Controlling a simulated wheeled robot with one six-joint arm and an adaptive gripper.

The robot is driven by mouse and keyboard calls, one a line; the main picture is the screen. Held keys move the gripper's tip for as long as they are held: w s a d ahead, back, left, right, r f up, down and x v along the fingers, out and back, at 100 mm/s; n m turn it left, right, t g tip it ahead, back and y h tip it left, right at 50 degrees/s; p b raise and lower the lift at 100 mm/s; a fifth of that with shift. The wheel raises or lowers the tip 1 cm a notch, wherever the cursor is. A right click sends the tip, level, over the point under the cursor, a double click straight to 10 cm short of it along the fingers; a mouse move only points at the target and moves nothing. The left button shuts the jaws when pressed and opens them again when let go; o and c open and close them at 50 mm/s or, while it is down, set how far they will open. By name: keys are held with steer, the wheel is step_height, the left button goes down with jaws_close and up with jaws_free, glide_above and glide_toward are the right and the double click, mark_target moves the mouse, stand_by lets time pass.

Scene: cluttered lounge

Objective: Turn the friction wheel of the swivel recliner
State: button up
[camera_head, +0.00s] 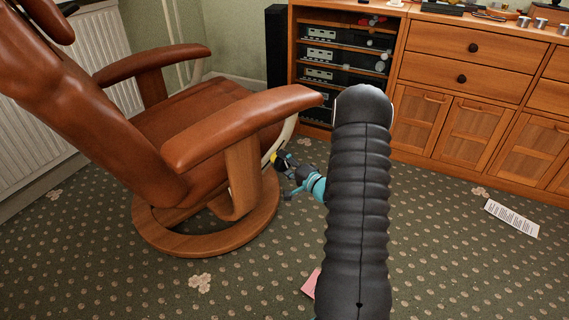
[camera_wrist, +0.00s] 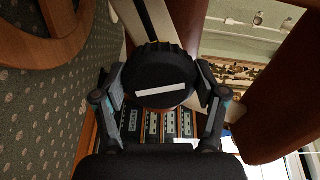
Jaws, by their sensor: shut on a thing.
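The swivel recliner (camera_head: 200,115) has brown leather, wooden arms and a round wooden base. It stands at the left in the head view. The friction wheel (camera_wrist: 160,70) is a black ridged knob with a white stripe across its face, the stripe nearly level in the wrist view. My gripper (camera_wrist: 160,82) is shut on the wheel, one finger on each side of its rim. In the head view my gripper (camera_head: 285,172) is at the recliner's near side, below the armrest. My dark arm hides part of this view, and the wheel is hard to make out there.
A wooden cabinet (camera_head: 480,85) with audio gear on shelves (camera_head: 345,55) stands behind. A black speaker (camera_head: 277,45) and a radiator (camera_head: 85,50) are at the back. A paper sheet (camera_head: 512,218) and a pink paper (camera_head: 311,284) lie on the carpet. Carpet at the right is mostly clear.

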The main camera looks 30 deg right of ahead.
steer(key=o, duration=1.1)
steer(key=shift+a, duration=0.1)
steer(key=shift+o, duration=0.2)
steer(key=shift+s+d, duration=0.25)
steer(key=v, duration=1.1)
steer(key=shift+s, duration=0.2)
